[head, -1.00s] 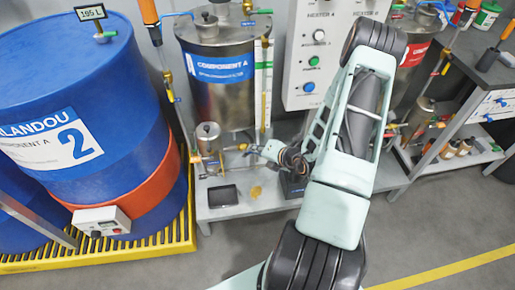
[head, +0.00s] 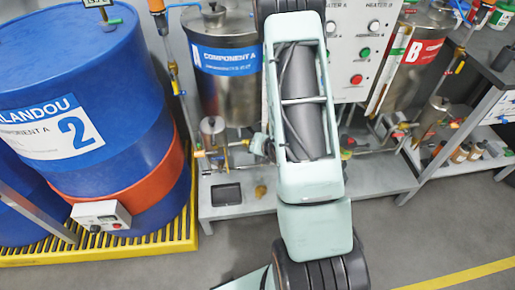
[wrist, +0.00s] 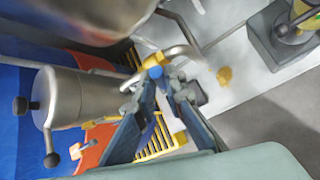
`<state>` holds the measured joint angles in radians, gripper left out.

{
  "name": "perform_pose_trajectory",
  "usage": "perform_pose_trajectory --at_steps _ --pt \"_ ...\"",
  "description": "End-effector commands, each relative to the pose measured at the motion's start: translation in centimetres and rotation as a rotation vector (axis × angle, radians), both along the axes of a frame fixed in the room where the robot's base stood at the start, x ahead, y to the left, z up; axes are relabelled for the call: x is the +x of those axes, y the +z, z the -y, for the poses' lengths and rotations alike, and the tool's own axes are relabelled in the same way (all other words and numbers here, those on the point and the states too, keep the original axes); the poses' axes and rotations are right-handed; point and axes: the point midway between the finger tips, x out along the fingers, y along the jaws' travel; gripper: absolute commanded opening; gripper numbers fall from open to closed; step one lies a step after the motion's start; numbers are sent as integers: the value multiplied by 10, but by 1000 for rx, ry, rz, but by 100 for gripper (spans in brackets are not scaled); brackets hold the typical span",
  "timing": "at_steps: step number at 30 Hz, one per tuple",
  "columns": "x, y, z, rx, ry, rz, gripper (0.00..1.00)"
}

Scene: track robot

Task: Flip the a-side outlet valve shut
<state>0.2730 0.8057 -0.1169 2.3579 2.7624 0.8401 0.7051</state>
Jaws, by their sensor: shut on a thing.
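The A-side outlet valve shows in the wrist view as a yellow body with a blue piece (wrist: 155,72) on a silver pipe below the tank. My gripper (wrist: 158,88) reaches it from below in that view, its two dark fingers closing in a V at the blue piece. The fingers are shut on the valve handle; the exact contact is partly hidden.
A small silver pot (head: 213,132) stands close left of my arm and shows large in the wrist view (wrist: 75,98). A black tray (head: 226,194) and a yellow blob (head: 260,191) lie on the bench (head: 240,209). The blue drum (head: 125,75) is at left. The heater panel (head: 345,82) is at right.

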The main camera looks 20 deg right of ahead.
Motion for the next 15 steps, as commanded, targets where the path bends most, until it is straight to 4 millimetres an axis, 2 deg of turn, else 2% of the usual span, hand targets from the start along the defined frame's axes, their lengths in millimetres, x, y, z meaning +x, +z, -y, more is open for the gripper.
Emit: perform_pose_trajectory --at_steps 15 --pt "4 -1 -10 -148 5 -36 0"
